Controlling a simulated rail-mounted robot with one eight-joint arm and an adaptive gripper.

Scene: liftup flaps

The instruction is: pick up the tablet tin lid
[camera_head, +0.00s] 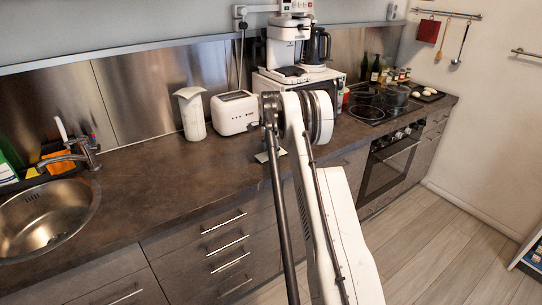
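A small flat pale object with a hint of green (262,157) lies on the dark worktop (150,205), just left of my arm and partly hidden by it. It is too small to tell whether it is the tablet tin lid. No other thing that I can make out as the tin or its lid shows. My arm rises from the bottom of the picture towards the counter in front of the toaster. My gripper does not show; the arm's joint covers the area beyond.
A white toaster (235,112) and a white jug (191,113) stand at the back. A coffee machine (289,45) stands on a microwave behind my arm. The sink (45,215) is at left, the hob (375,104) and oven (390,165) at right. The worktop between sink and arm is clear.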

